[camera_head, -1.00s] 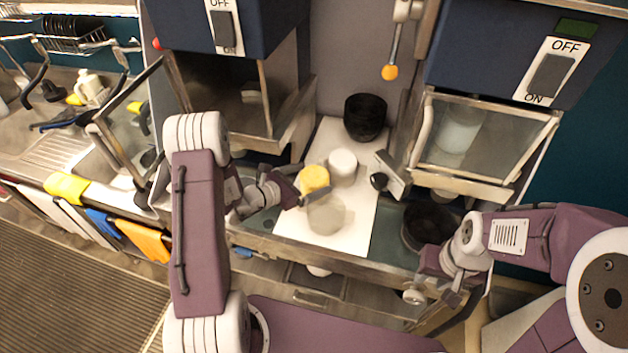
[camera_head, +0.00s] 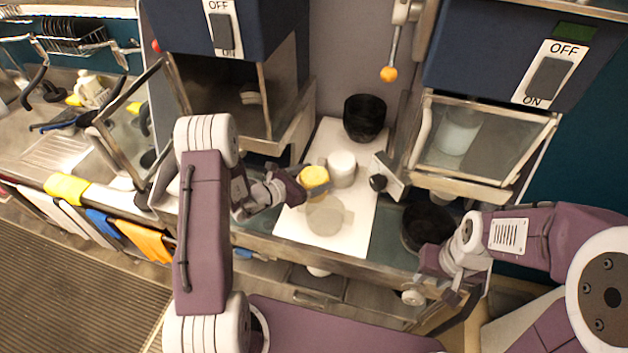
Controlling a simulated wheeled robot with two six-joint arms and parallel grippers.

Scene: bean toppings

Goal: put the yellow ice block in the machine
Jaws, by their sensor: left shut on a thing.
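The yellow ice block (camera_head: 314,177) is a short round cylinder on the white board, beside a white block (camera_head: 341,168) and behind a translucent pale block (camera_head: 325,216). My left gripper (camera_head: 313,188) is shut on the yellow block, its fingers partly hiding the block's lower side. The block appears to be still at board level. The left machine (camera_head: 225,85) stands behind and to the left with its front door open. The right machine (camera_head: 487,130) has its glass door shut and a whitish block shows inside. My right gripper (camera_head: 430,290) is low at the right; its fingers are unclear.
The white board (camera_head: 352,235) has bare room at its front and right. A black bowl (camera_head: 365,117) stands at its back and a dark pot (camera_head: 428,225) at its right. The left machine's open door (camera_head: 135,125) sticks out beside the sink.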

